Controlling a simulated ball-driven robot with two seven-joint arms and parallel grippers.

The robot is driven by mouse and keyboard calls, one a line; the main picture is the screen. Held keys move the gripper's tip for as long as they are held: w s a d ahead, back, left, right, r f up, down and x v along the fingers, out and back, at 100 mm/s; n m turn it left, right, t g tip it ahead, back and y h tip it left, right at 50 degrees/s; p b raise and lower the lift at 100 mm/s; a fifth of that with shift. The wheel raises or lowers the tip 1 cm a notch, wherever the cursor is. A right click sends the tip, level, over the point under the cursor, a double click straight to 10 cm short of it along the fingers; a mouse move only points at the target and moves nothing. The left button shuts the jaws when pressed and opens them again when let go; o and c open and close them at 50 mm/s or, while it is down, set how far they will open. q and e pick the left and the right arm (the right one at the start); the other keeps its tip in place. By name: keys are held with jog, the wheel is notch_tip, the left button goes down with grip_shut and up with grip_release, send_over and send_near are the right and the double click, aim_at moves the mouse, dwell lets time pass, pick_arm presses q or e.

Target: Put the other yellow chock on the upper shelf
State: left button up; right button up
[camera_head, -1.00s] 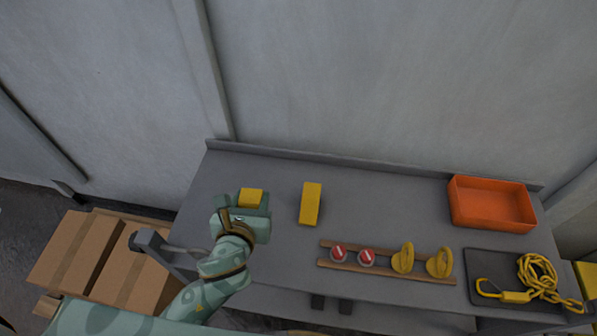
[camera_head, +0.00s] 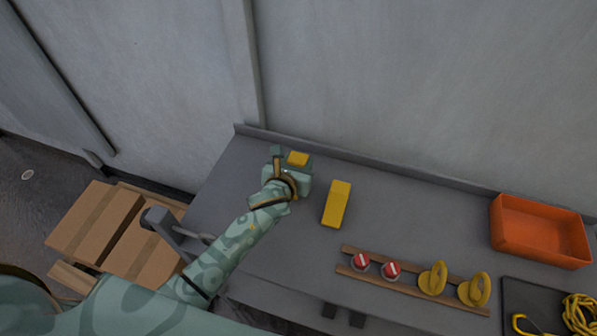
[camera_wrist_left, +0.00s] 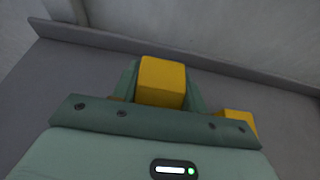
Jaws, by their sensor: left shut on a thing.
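My left gripper (camera_head: 292,164) is shut on a yellow chock (camera_head: 298,158) above the left back part of the grey bench. In the left wrist view the held chock (camera_wrist_left: 161,82) sits between the two green fingers (camera_wrist_left: 161,88). A second yellow chock (camera_head: 337,204) lies on the bench just right of the gripper; part of it shows in the left wrist view (camera_wrist_left: 240,122). My right gripper is not in view. No upper shelf can be made out in these frames.
The grey bench (camera_head: 225,190) has a low back lip against the wall. A wooden rack (camera_head: 410,290) holds red-and-white pieces and yellow pieces at the front. An orange tray (camera_head: 540,252) and a dark mat (camera_head: 515,292) with yellow chain (camera_head: 580,315) are at right. Cardboard boxes (camera_head: 95,220) stand left.

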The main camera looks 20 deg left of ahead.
pick_arm(q)
jog(key=f+b, duration=0.1)
jog(key=f, duration=0.1)
jog(key=f+b, duration=0.1)
jog(key=f, duration=0.1)
jog(key=shift+w, duration=0.2)
jog(key=shift+r, duration=0.25)
jog(key=shift+f, duration=0.15)
jog(key=o, duration=1.1)
jog(key=shift+o, duration=0.2)
jog(key=shift+r, duration=0.25)
jog(key=p+v, duration=0.4)
jog(key=v, duration=0.7)
jog(key=shift+s, duration=0.15)
jog(key=shift+s+r, duration=0.1)
jog(key=shift+s, duration=0.3)
